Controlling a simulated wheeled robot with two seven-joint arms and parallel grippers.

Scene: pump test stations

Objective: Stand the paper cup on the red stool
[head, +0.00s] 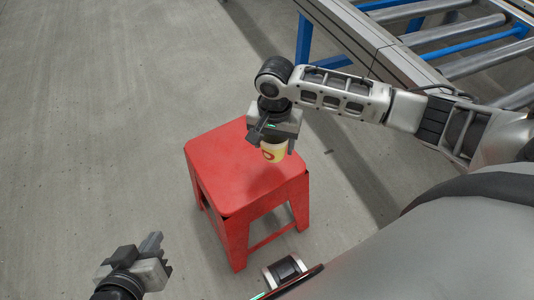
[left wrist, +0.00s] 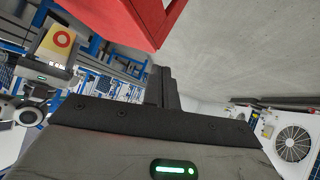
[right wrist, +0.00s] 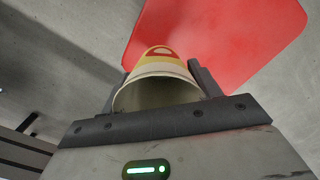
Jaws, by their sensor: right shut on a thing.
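The paper cup (head: 273,152), white and yellow with a red ring mark, is in my right gripper (head: 272,136). It hangs below the jaws, roughly upright, over the rear right part of the red stool's seat (head: 225,180). The right wrist view shows the cup's open mouth (right wrist: 160,95) facing the camera between the two fingers, with the red seat (right wrist: 225,40) beyond. I cannot tell whether its base touches the seat. The cup also shows in the left wrist view (left wrist: 60,38). My left gripper (head: 157,255) is empty, its fingers together, low and left of the stool.
A roller conveyor (head: 455,35) with blue legs stands at the upper right, behind my right arm. The grey floor (head: 90,120) left of the stool is clear. A white unit with a fan (left wrist: 292,143) shows in the left wrist view.

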